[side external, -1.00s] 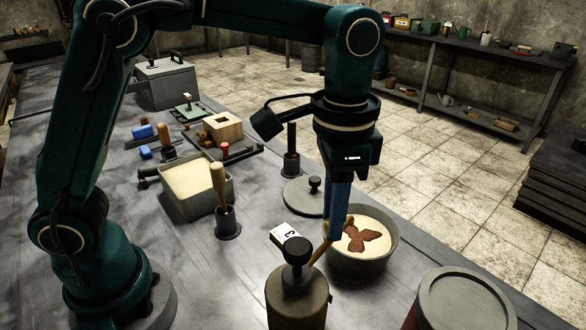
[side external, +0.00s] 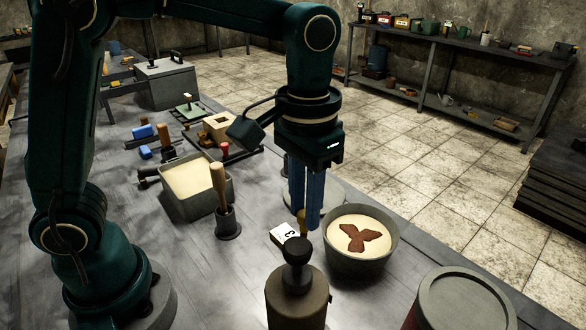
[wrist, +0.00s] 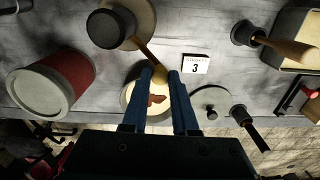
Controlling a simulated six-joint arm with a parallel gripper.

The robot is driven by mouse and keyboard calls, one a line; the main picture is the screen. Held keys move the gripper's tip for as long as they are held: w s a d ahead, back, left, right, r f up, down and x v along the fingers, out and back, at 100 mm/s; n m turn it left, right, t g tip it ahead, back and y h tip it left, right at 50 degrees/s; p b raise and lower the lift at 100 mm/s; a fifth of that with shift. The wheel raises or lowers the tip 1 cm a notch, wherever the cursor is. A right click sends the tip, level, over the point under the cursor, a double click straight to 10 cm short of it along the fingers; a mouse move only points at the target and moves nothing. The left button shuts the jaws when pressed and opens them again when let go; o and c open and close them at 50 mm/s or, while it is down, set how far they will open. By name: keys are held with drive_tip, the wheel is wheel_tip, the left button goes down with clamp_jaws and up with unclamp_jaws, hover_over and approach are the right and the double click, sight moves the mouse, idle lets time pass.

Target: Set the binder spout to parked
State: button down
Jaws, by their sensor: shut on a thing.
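The binder dispenser (side external: 297,300) is a brown-grey canister with a black knob, at the lower middle of the side view. In the wrist view its black knob (wrist: 111,26) shows at the top. Its thin tan spout (wrist: 146,50) runs from there to my gripper (wrist: 160,71). The blue fingers of my gripper (side external: 306,222) are shut on the spout's rounded end. In the side view the spout end (side external: 302,217) shows between the fingertips, left of the sand bowl (side external: 361,264). Most of the spout is hidden there behind the knob.
The bowl holds pale sand with a brown three-lobed shape. A white card marked 3 (side external: 284,233) lies left of my fingers. A brush in a holder (side external: 228,222), a sand tub (side external: 205,208) and a red drum with a grey lid (side external: 467,300) stand nearby.

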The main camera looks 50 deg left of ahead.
drive_tip(key=shift+s+a+n, duration=0.4)
drive_tip(key=shift+s+n, duration=0.5)
drive_tip(key=shift+n, duration=0.7)
drive_tip(key=shift+s+a+n, duration=0.45)
drive_tip(key=shift+s+n, duration=0.45)
drive_tip(key=shift+n, duration=0.7)
drive_tip(key=shift+s+a+n, duration=0.4)
drive_tip(key=shift+s+n, duration=0.5)
drive_tip(key=shift+n, duration=0.7)
drive_tip(key=shift+s, duration=0.15)
drive_tip(key=c, duration=0.7)
unclamp_jaws()
wheel_tip(320, 180, up, 5)
drive_tip(key=shift+r, duration=0.1)
